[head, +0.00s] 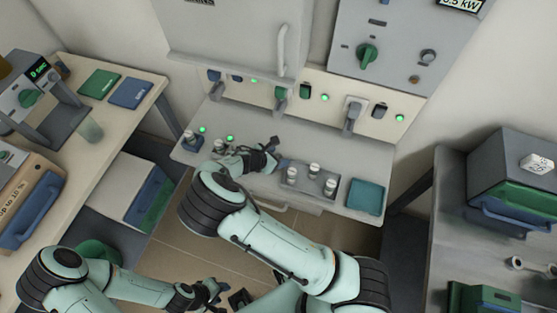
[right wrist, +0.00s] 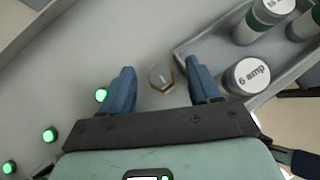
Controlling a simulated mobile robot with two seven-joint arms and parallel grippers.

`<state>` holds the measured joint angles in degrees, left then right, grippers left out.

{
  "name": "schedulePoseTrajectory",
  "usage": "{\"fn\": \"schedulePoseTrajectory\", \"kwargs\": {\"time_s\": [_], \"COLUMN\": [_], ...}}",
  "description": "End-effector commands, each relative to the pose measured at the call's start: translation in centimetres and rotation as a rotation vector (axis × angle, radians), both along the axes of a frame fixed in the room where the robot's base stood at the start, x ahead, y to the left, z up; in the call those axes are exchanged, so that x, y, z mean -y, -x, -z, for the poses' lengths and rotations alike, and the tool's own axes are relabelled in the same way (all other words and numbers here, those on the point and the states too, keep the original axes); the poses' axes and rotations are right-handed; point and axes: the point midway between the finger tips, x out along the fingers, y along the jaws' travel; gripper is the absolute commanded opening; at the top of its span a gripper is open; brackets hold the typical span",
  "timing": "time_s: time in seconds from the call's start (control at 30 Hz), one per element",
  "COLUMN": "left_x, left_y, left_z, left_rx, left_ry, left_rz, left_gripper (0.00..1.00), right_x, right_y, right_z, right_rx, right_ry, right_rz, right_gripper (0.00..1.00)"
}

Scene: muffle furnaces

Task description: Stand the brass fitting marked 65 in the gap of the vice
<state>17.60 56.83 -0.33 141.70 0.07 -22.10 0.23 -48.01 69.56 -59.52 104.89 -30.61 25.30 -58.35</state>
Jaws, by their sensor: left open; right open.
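A small hexagonal fitting with a brass-coloured edge and a pale top (right wrist: 161,77) stands on the grey bench in the right wrist view. Its marking is too small to read. My right gripper (head: 275,155) is open over the bench. In the right wrist view its two blue fingers (right wrist: 163,88) are on either side of the fitting, and I see no contact. In the head view the fitting is not clearly seen beside the gripper. My left gripper (head: 212,288) is open and empty, low at the front. I cannot pick out the vice with certainty.
A grey tray (right wrist: 211,50) with several white-capped cylinders, one a 6 amp cylinder (right wrist: 246,77), lies right of my right gripper. A teal pad (head: 365,196) lies further right. Wall switches and a plug (head: 353,112) line the back. Green lamps (head: 230,138) are on the left.

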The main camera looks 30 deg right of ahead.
Motion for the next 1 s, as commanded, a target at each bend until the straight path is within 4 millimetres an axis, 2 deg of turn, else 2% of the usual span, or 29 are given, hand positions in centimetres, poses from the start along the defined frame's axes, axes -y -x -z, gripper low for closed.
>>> {"fn": "schedulePoseTrajectory", "kwargs": {"time_s": [0.17, 0.2, 0.27, 0.3, 0.37, 0.4, 0.77, 0.87, 1.0], "left_x": [0.0, 0.0, 0.0, 0.0, 0.0, 0.0, 0.0, 0.0, 0.0], "left_y": [0.0, 0.0, 0.0, 0.0, 0.0, 0.0, 0.0, -0.1, -0.3], "left_z": [0.0, 0.0, 0.0, 0.0, 0.0, 0.0, -0.1, -0.2, -0.5], "left_rx": [0.0, 0.0, 0.0, 0.0, 0.0, 0.0, 0.0, 0.001, 0.003], "left_ry": [0.0, 0.0, 0.0, 0.0, 0.0, 0.0, 0.0, 0.0, 0.0], "left_rz": [0.0, 0.0, 0.0, 0.0, 0.0, 0.0, 0.0, 0.0, 0.0], "left_gripper": [0.43, 0.43, 0.43, 0.43, 0.43, 0.43, 0.43, 0.43, 0.43], "right_x": [0.0, 0.0, 0.0, 0.0, 0.0, 0.0, 0.0, -0.1, -0.1], "right_y": [0.0, 0.0, 0.0, 0.0, 0.0, 0.0, 0.0, -0.1, -0.1], "right_z": [0.0, 0.0, 0.0, 0.0, 0.0, 0.0, -0.5, -1.4, -3.9], "right_rx": [0.001, 0.001, 0.001, 0.001, 0.001, 0.001, 0.002, 0.003, 0.006], "right_ry": [0.0, 0.0, 0.0, 0.0, 0.0, 0.0, 0.0, -0.002, -0.004], "right_rz": [-0.001, -0.001, -0.001, -0.001, 0.0, 0.001, 0.001, 0.002, 0.001], "right_gripper": [0.62, 0.55, 0.36, 0.23, 0.03, 0.0, 0.0, 0.0, 0.0]}}
